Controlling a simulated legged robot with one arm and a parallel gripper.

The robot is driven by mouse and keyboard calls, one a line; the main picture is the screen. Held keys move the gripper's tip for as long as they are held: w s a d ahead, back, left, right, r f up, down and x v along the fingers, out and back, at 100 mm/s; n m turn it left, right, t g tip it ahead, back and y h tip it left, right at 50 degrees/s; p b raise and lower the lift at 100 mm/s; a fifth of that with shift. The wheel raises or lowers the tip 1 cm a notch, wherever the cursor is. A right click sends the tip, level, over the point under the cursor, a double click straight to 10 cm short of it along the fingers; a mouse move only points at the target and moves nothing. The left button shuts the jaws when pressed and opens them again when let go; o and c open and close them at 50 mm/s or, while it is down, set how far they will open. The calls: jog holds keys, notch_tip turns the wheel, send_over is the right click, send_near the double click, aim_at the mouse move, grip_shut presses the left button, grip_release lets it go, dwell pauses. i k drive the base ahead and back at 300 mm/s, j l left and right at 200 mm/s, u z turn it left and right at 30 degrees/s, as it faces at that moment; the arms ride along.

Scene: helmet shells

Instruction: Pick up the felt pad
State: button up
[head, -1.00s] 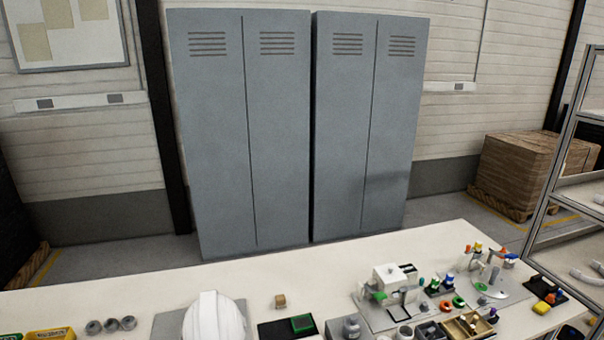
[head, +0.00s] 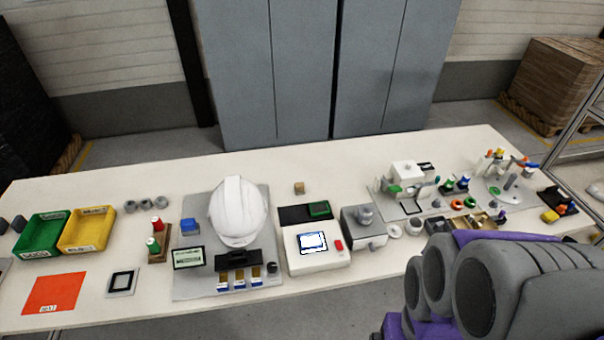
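I cannot tell for sure which thing is the felt pad; none is plainly marked as such at this size. Flat pieces on the bench include a small green piece (head: 319,209) on a black mat (head: 292,215) right of the white helmet shell (head: 238,210). My grey and purple arm fills the lower right, at the bench's front edge and far from the left-hand pieces. My gripper's fingers do not show.
A green bin (head: 42,236) and a yellow bin (head: 88,231) stand at left, behind an orange sheet (head: 54,293). A white device with a screen (head: 318,246) sits mid-bench. Small fixtures crowd the right. Lockers (head: 265,80) stand behind. The bench's back left is clear.

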aim_at(299, 187)
jog(key=i+j+u, duration=0.1)
jog(key=i+u, duration=0.15)
jog(key=i, duration=0.2)
jog(key=i+u, duration=0.3)
jog(key=i, duration=0.15)
